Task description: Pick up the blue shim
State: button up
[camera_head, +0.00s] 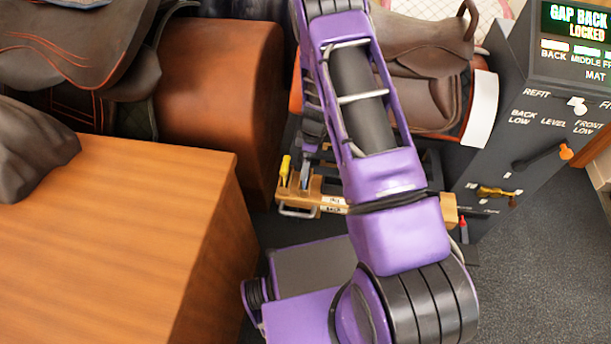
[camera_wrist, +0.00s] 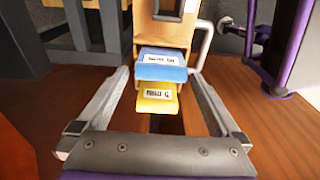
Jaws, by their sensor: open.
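My gripper (camera_wrist: 159,80) is open in the wrist view, one finger on each side of the blue shim. Gaps show between the fingers and the shim, and nothing is held.
A wooden bench (camera_head: 110,235) is at left, saddles behind. A grey control panel (camera_head: 530,130) reads "GAP BACK LOCKED". A metal handle (camera_wrist: 203,45) is right of the blue shim.

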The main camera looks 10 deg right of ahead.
jog(key=f, duration=0.3)
jog(key=shift+a+f, duration=0.2)
jog(key=shift+f, duration=0.05)
jog(key=c, duration=1.1)
